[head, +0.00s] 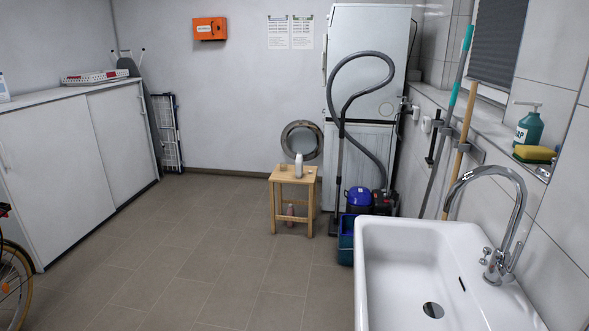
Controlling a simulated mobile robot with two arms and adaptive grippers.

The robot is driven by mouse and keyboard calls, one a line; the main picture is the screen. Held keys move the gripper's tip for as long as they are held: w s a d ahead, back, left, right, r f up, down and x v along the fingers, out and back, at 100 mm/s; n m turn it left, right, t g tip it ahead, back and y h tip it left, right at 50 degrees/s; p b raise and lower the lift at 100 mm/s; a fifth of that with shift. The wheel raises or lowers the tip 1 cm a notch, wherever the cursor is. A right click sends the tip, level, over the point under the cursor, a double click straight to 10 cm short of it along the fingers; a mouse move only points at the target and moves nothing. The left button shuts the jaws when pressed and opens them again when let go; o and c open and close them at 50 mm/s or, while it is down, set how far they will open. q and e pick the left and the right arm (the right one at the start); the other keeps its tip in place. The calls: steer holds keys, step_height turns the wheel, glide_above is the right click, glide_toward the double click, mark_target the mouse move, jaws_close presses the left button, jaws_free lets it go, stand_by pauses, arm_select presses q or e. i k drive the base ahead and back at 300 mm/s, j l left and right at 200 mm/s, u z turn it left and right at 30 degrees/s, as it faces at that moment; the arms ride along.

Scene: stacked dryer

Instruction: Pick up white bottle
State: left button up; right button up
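A small white bottle (299,166) stands upright on top of a light wooden stool (279,175) in the middle of the room, seen in the head view. A small pale item (309,171) lies beside it on the stool top. Another white bottle (3,88), cut off by the picture's left edge, stands on the cabinet at the far left. Neither of my grippers shows in the head view.
A white sink (385,285) with a tap fills the lower right. A blue bucket (346,245), a vacuum cleaner (359,197) and the stacked dryer (365,120) stand right of the stool. A bicycle wheel (14,285) is at left. The tiled floor (190,240) is open.

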mark_target(299, 161)
steer(key=i+j, duration=0.85)
steer(key=i, duration=0.25)
steer(key=i+j+u, duration=0.1)
steer(key=i+j, duration=0.35)
steer(key=i+l+z, duration=0.2)
steer(key=i, duration=1.75)
steer(key=j, duration=0.1)
